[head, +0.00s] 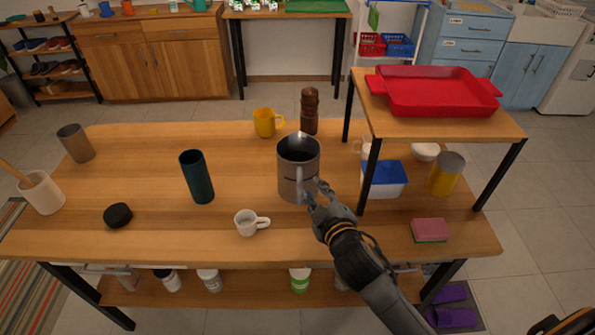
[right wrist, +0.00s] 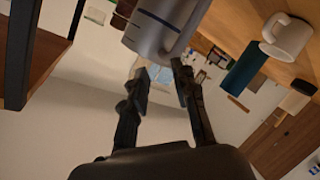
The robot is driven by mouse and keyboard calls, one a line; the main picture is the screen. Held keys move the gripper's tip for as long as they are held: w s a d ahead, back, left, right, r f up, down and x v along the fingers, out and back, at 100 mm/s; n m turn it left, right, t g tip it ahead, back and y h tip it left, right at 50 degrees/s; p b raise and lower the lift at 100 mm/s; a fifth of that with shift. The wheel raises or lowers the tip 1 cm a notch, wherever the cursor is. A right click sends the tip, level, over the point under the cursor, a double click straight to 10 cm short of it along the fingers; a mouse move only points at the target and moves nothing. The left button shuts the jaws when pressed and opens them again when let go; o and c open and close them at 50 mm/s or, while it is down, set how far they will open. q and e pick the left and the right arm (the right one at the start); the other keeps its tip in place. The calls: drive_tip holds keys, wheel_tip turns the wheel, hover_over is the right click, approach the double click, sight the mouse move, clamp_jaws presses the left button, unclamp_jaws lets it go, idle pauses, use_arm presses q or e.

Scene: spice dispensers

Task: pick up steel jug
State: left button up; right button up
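The steel jug (head: 298,165) stands upright near the middle of the wooden table, its handle facing the front. Its grey body also shows at the top of the right wrist view (right wrist: 160,28). My right gripper (head: 318,192) is at the front right of the jug, close to the handle. In the right wrist view its two fingers (right wrist: 160,72) are apart with nothing between them, pointing at the jug. I cannot tell whether a fingertip touches the handle. My left gripper is not in view.
A white mug (head: 250,223) and a dark teal cylinder (head: 196,176) stand left of the jug. A brown mill (head: 309,111) and a yellow mug (head: 267,123) are behind it. A raised shelf with a red tray (head: 435,92) is at the right, its black leg near my arm.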

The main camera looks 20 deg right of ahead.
drive_tip(key=w+a+r+n+t+y, duration=0.2)
drive_tip(key=w+a+r+n+y, duration=0.1)
drive_tip(key=a+r+n+y, duration=0.25)
drive_tip(key=w+a+r+n+t+y, duration=0.2)
drive_tip(key=a+r+n+y, duration=0.15)
drive_tip(key=r+n, duration=0.45)
drive_tip(key=s+a+r+n+g+y, duration=0.1)
drive_tip(key=a+r+n+g+y, duration=0.45)
drive_tip(key=n+y, duration=0.35)
drive_tip(key=n+g+h, duration=1.3)
drive_tip(key=n+h, duration=0.1)
drive_tip(key=n, duration=0.5)
approach(300, 192)
drive_tip(key=p+x, duration=0.1)
drive_tip(key=x, duration=0.2)
drive_tip(key=p+x, duration=0.1)
drive_tip(key=x, duration=0.3)
drive_tip(key=w+p+x, duration=0.1)
drive_tip(key=p+x, duration=0.1)
drive_tip(key=x, duration=0.1)
drive_tip(key=shift+d+f, duration=0.2)
drive_tip(key=shift+a+f, duration=0.1)
drive_tip(key=shift+f, duration=0.3)
